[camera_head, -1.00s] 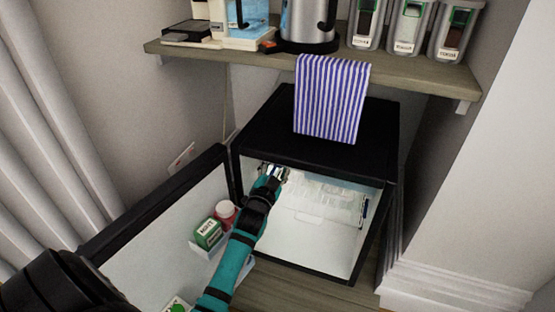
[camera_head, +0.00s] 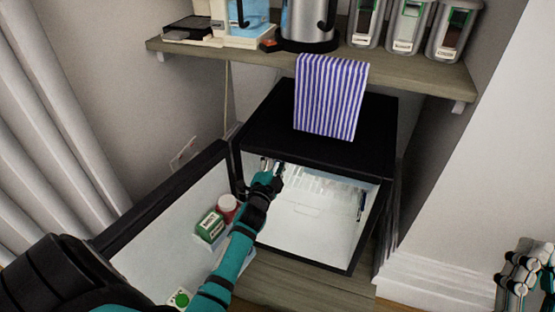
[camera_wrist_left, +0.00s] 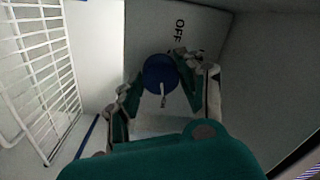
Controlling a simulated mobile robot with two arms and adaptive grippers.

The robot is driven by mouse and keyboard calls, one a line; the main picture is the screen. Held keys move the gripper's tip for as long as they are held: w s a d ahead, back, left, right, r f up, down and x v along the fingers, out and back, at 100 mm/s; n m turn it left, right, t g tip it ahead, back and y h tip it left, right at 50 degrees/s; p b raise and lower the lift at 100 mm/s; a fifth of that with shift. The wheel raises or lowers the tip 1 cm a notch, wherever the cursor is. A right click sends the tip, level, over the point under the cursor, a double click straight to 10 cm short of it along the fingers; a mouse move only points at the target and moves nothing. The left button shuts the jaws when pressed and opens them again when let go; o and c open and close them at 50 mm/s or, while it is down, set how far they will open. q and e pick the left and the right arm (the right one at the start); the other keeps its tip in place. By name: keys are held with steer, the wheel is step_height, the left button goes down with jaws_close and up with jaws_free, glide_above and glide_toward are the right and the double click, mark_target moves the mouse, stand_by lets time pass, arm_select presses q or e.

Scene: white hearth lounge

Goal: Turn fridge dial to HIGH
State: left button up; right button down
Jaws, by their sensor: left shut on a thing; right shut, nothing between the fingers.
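The black mini fridge (camera_head: 330,148) stands with its door (camera_head: 165,210) open to the left. My left gripper (camera_head: 270,165) reaches inside at the upper left of the fridge, and hides the dial in the head view. In the left wrist view the blue round dial (camera_wrist_left: 158,70) has a white pointer mark on its lower part. The left gripper's fingers (camera_wrist_left: 158,88) are closed on the dial from both sides. The printed word OFF (camera_wrist_left: 179,31) shows above and right of the dial; no HIGH label is readable. My right gripper (camera_head: 522,268) is shut and empty at the lower right.
A wire rack (camera_wrist_left: 40,65) is at the left in the wrist view. A green box (camera_head: 210,226) and a red jar (camera_head: 227,207) sit in the door shelf. A striped towel (camera_head: 330,98) hangs over the fridge from the wooden shelf (camera_head: 390,72).

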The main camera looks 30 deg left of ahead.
stand_by(0.3)
arm_select(q)
steer(key=o, duration=1.2)
steer(key=shift+c, duration=0.2)
